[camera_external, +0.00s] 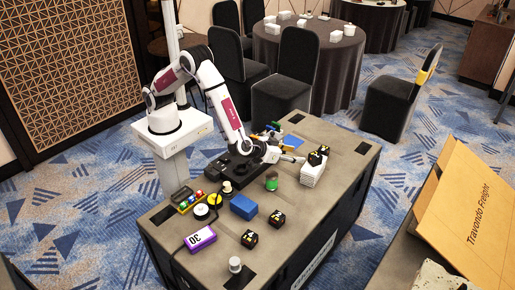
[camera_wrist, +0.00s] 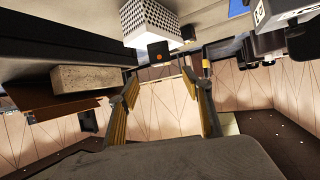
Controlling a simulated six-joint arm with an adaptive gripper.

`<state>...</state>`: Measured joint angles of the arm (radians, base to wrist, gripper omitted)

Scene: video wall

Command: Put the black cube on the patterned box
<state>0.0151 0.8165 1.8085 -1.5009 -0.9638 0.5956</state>
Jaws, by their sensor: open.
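The white patterned box (camera_external: 311,176) stands toward the right end of the table. A black cube with yellow markings (camera_external: 316,158) sits on top of it. The wrist view looks upside down. There the perforated white box (camera_wrist: 150,24) is at the top, with the dark cube (camera_wrist: 158,52) against its top face. My gripper (camera_external: 295,158) is just left of the cube at about its height. In the wrist view my gripper (camera_wrist: 159,76) is open, its fingers apart and empty, with the cube beyond the tips. Two similar black cubes (camera_external: 249,239) (camera_external: 277,218) lie at the table's front.
A blue box (camera_external: 243,207), a green and red can (camera_external: 271,182), a purple box marked 30 (camera_external: 200,239) and a small grey cylinder (camera_external: 235,264) stand on the table (camera_external: 312,222). Small coloured items lie behind my gripper. The table's front right is clear.

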